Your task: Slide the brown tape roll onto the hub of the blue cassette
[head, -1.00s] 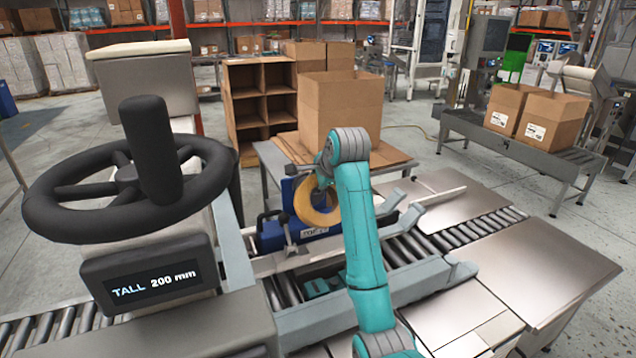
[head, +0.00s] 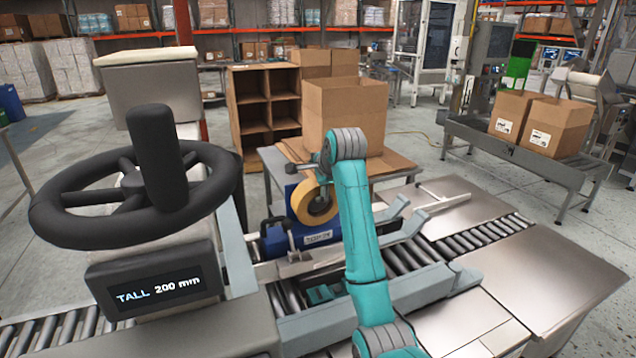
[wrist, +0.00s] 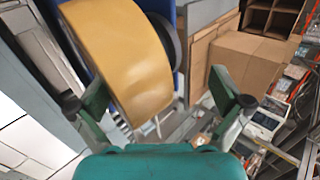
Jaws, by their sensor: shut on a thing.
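The brown tape roll (head: 313,203) is a tan ring in front of the upright blue cassette (head: 288,194) in the head view. In the wrist view the roll (wrist: 120,55) fills the upper left, with the cassette's blue face (wrist: 178,80) behind it and a dark round part beside its right edge. My gripper (wrist: 158,102) is shut on the roll. Its left finger is by the roll's lower left side; the contact at the right finger is unclear. In the head view my arm hides most of the gripper. The hub is not clearly visible, so I cannot tell whether the roll is around it.
A black handwheel (head: 130,195) and a display reading TALL 200 mm (head: 158,290) stand at the left. A roller conveyor (head: 400,262) with rails runs under my arm. An open carton (head: 345,120) stands on a table behind the cassette. Metal plates (head: 560,270) lie at the right.

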